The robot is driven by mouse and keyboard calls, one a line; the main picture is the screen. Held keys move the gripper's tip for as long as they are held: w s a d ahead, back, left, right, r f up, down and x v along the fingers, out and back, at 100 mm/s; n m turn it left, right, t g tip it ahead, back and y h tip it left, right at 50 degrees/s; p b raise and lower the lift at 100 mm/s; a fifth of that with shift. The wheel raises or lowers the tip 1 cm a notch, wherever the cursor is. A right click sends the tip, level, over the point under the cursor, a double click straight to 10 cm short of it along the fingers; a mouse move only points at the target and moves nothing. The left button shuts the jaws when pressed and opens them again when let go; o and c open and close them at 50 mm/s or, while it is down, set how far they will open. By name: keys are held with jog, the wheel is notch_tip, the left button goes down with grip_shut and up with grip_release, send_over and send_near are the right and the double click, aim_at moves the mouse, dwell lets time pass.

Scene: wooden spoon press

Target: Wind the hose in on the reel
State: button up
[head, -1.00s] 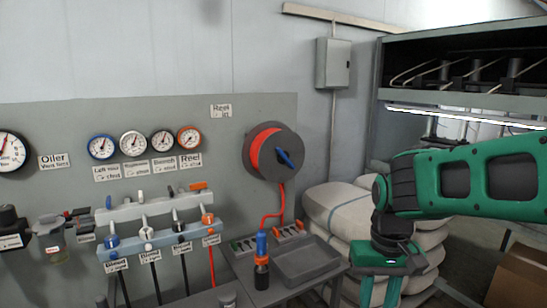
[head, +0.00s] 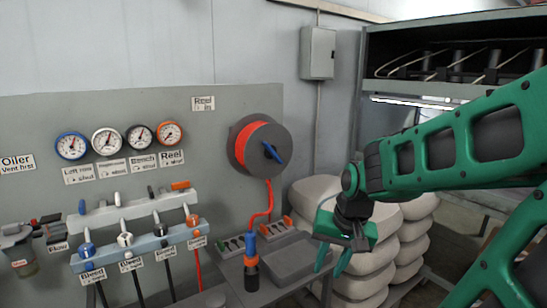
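The hose's free length (head: 266,205) hangs down from the reel to the small bench. A tool with a blue top and black lower end (head: 251,262) stands upright there at the hose's lower end. A label reading "Reel" (head: 203,103) is above left of the reel. My gripper (head: 332,268) points down, right of and below the reel, apart from it. Its two green fingers are spread, with nothing seen between them.
A grey tray (head: 291,254) lies on the bench. Several gauges (head: 109,141) and a valve manifold (head: 137,245) with levers are left of the reel. Stacked pale sacks (head: 360,285) stand behind my gripper. A metal shelf (head: 440,85) is at the upper right.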

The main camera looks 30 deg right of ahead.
jog(key=w+m+t+y, duration=0.1)
jog(key=w+m+t, duration=0.3)
jog(key=w, duration=0.6)
jog(key=m+t, duration=1.1)
jog(key=m, duration=0.4)
send_near(275, 153)
jog(key=w, duration=0.6)
jog(key=w+a, duration=0.1)
jog(key=w, duration=0.2)
jog(key=shift+w, duration=0.2)
jog(key=shift+c, duration=0.6)
jog(key=shift+d, duration=0.1)
grip_shut()
